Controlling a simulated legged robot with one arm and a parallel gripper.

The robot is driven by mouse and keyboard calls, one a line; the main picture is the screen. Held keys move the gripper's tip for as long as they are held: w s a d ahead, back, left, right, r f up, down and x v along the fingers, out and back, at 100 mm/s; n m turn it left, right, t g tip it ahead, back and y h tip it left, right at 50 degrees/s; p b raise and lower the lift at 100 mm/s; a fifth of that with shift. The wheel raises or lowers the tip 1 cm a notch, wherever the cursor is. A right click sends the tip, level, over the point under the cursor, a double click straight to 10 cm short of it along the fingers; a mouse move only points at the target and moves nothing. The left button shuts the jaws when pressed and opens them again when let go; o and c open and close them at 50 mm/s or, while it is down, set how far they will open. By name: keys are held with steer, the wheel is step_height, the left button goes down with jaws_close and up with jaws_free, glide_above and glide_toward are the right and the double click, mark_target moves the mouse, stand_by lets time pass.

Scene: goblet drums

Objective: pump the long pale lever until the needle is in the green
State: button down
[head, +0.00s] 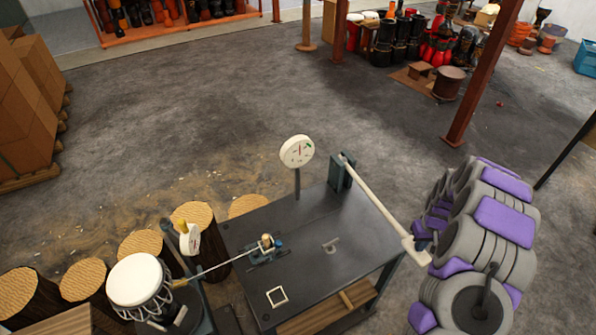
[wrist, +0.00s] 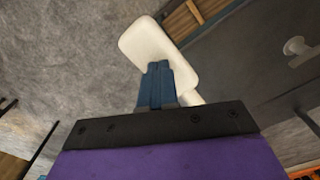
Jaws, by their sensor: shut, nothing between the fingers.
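The long pale lever (head: 375,197) runs from a dark bracket on the bench down to the right and ends in a flat pale paddle (head: 416,251). The paddle also shows in the wrist view (wrist: 158,52). My gripper (wrist: 157,68) has its blue fingers together, overlapping the paddle's near edge in that view; I cannot tell whether they touch it. In the head view my gripper (head: 423,245) is at the paddle end, mostly hidden by my arm. The round white gauge (head: 297,151) stands on a post, with a green mark at its upper right. Its needle is too small to read surely.
The dark bench (head: 310,235) carries a small clamp and a rod leading to a white-headed drum (head: 134,280) at left. Log stools (head: 140,246) line its left side. A rust-coloured post (head: 481,75) stands behind.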

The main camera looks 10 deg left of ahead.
step_height(320, 180, up, 12)
steer(key=p, duration=0.2)
steer(key=shift+s+d, duration=0.2)
steer(key=shift+s, duration=0.05)
stand_by(0.6)
steer(key=f+b, duration=0.1)
steer(key=f, duration=0.5)
steer(key=f+b, duration=0.1)
steer(key=f, duration=0.5)
steer(key=f+b, duration=0.1)
steer(key=f, duration=0.5)
steer(key=shift+w+a+f+b, duration=0.1)
steer(key=shift+w+a+b, duration=0.2)
steer(key=shift+a, duration=0.05)
step_height(320, 180, up, 18)
steer(key=p, duration=0.3)
steer(key=shift+s+d+p, duration=0.3)
steer(key=shift+s+d, duration=0.15)
step_height(320, 180, up, 5)
steer(key=p, duration=0.1)
glide_above(414, 253)
steer(key=d, duration=0.2)
steer(key=shift+w, duration=0.4)
